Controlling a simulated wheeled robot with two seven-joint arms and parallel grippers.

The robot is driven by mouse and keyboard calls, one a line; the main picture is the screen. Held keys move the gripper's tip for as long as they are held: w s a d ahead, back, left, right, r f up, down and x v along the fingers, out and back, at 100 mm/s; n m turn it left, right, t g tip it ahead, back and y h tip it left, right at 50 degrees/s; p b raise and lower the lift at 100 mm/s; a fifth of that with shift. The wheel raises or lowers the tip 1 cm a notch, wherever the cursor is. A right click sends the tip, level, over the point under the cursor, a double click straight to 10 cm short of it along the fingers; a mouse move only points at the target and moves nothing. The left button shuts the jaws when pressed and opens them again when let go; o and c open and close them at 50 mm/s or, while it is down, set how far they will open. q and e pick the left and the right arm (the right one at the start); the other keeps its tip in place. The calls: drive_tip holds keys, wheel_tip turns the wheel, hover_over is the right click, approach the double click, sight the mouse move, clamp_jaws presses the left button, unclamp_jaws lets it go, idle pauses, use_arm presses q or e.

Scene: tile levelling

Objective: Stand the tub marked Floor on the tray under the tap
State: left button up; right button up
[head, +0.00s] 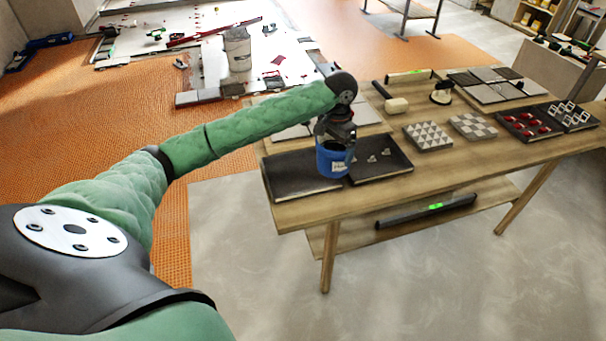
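A blue tub (333,160) with a pale label is upright at the front left of the wooden table; I cannot read its label. It overlaps the place where two dark trays meet, the left one (292,174) empty and the right one (392,160) holding small grey pieces. My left gripper (336,140) points down at the tub's top, with its fingers at the rim. I cannot tell whether they grip it, or whether the tub rests or hangs slightly above. No tap is recognisable in this view. My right gripper is not in view.
Patterned tiles (428,136), a white-headed mallet (396,105) and a tray of red pieces (524,124) lie farther right on the table. A level (426,211) lies on the lower shelf. A pale bucket (238,48) stands on the floor behind. The grey floor in front is clear.

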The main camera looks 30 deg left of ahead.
use_arm(q)
drive_tip(key=shift+w+a+f+p, duration=0.1)
drive_tip(key=shift+a+f+p, duration=0.1)
drive_tip(key=shift+a, duration=0.35)
drive_tip(key=shift+w+a+f+p, duration=0.1)
drive_tip(key=shift+a+p, duration=0.05)
drive_tip(key=shift+a, duration=0.4)
drive_tip(key=shift+w+a+f+p, duration=0.1)
drive_tip(key=shift+a+f+p, duration=2.55)
drive_tip(key=shift+a+f, duration=2.35)
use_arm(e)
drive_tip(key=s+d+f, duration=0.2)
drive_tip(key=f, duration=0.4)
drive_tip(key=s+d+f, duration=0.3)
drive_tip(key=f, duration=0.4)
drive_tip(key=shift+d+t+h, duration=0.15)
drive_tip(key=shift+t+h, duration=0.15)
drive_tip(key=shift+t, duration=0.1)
use_arm(q)
drive_tip(key=shift+f, duration=0.1)
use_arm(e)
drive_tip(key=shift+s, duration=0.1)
use_arm(q)
drive_tip(key=o, duration=1.3)
drive_tip(key=shift+f, duration=0.1)
drive_tip(key=shift+c, duration=0.2)
drive_tip(key=shift+d, duration=0.1)
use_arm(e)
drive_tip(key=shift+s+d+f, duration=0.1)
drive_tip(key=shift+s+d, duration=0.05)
